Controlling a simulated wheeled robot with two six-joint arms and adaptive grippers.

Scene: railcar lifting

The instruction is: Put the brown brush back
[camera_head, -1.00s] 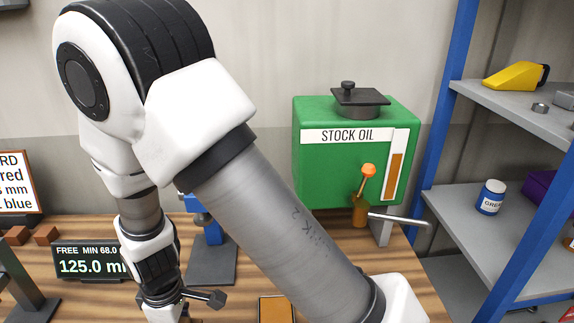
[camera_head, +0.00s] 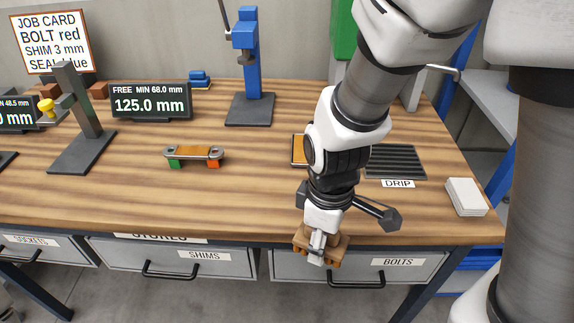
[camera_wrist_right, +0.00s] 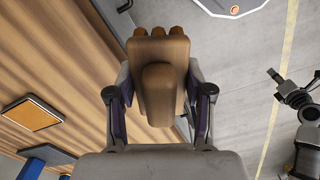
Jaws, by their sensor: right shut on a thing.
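The brown brush (camera_head: 335,247) is in my right gripper (camera_head: 317,244), in front of the bench's front edge and above the BOLTS drawer. In the wrist view, the brush (camera_wrist_right: 160,50) is a brown block with a raised rounded grip and several rounded ends at the top. The two fingers of my right gripper (camera_wrist_right: 157,100) are closed against its sides. At the right of the wrist view, what looks like my left gripper (camera_wrist_right: 290,92) is dark and small, over the floor; its jaw state is unclear. The left gripper is not in the head view.
An orange pad in a dark frame (camera_head: 298,150) lies partly behind my right arm. The ridged DRIP tray (camera_head: 396,160) and a white block (camera_head: 465,196) are to the right. A link on coloured blocks (camera_head: 193,153) and a blue press (camera_head: 247,70) stand left. The front left bench is clear.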

